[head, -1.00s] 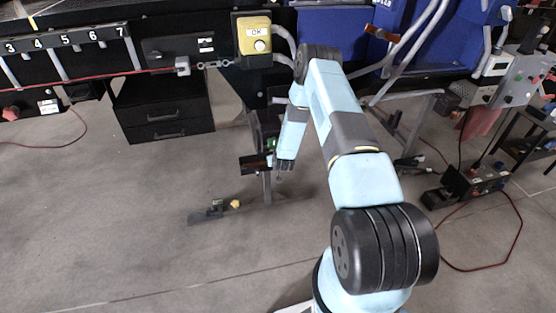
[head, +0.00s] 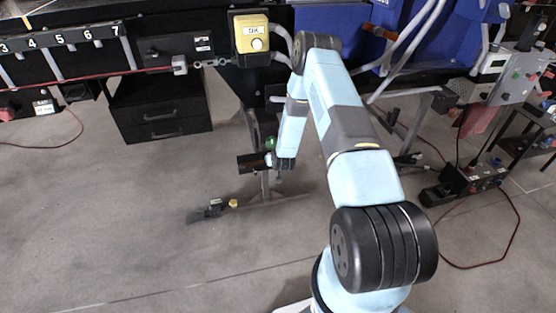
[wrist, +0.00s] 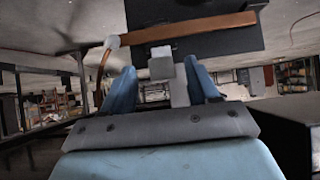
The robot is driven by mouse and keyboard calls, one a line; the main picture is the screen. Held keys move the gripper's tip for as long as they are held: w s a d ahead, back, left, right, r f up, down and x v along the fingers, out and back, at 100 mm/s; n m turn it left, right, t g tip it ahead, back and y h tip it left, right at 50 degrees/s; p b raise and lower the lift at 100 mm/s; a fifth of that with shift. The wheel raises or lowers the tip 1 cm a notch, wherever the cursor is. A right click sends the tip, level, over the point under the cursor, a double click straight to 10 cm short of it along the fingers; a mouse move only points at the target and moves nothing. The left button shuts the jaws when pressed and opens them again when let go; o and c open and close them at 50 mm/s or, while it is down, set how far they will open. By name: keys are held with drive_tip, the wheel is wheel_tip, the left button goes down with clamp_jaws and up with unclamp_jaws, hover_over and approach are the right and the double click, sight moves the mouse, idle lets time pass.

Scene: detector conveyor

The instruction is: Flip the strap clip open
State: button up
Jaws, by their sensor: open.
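In the wrist view, my gripper (wrist: 160,68) is open, with its two blue fingers apart. A small pale grey block (wrist: 161,62) shows between or beyond the fingertips; I cannot tell whether it touches them. I cannot tell for sure which part is the strap clip.
A yellow button box (head: 252,35) and a chained grey block (head: 180,65) sit on the conveyor front. A black drawer cabinet (head: 160,110) stands at left. Open floor is in front.

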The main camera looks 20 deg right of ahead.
drive_tip(key=v, duration=0.9)
drive_tip(key=shift+s+r, duration=0.15)
drive_tip(key=shift+s, duration=0.15)
